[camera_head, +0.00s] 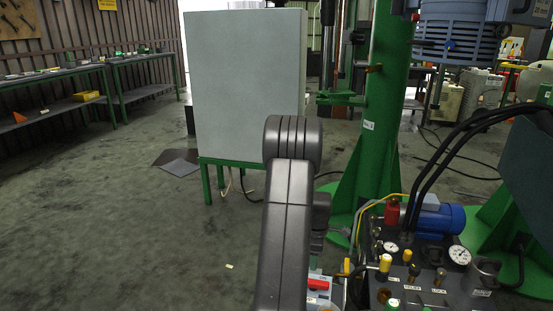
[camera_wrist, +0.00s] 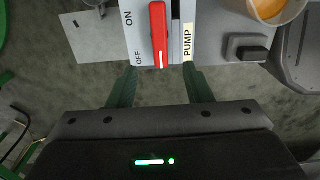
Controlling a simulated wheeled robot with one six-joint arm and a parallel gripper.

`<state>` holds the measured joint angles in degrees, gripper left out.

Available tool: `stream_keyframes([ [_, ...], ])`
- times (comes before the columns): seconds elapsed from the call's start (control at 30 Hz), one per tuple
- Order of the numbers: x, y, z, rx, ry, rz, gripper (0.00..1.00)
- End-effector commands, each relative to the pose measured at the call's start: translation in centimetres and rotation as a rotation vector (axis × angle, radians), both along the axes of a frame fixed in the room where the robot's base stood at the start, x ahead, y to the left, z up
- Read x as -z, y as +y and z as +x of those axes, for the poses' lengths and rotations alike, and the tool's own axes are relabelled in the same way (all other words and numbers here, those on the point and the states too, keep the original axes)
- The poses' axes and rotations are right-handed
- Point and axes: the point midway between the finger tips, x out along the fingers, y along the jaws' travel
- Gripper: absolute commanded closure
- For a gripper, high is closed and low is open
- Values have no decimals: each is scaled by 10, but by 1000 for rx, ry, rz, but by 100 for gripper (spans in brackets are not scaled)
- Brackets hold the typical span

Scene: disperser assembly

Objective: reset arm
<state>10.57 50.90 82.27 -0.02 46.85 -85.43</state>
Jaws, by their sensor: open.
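My gripper (camera_wrist: 159,70) shows in the wrist view with its two dark green fingers apart and nothing between them. Its fingertips are by the lower edge of a pale switch panel (camera_wrist: 137,40) marked ON, OFF and PUMP. A red switch lever (camera_wrist: 158,30) on this panel stands upright in the picture, its lower end near the gap between the fingertips. I cannot tell whether a finger touches the panel. In the head view my arm (camera_head: 288,215) rises in the middle, and the gripper is hidden. A red switch (camera_head: 318,284) shows just right of the arm.
The pump unit with a blue motor (camera_head: 440,220), gauges and knobs stands at the lower right. A green column (camera_head: 375,130) and a grey cabinet (camera_head: 245,90) stand behind my arm. Black hoses (camera_head: 450,135) cross at right. The floor (camera_head: 120,230) at left is mostly clear.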

Motion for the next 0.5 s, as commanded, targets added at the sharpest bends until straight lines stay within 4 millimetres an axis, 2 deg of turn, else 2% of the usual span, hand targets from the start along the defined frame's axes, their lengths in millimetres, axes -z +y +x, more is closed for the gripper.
stream_keyframes([
  [0.03,15,0,0,0,2,1,55],
  [0.2,50,0,-1,1,3,1,55],
  [0.5,96,0,0,1,2,1,55],
])
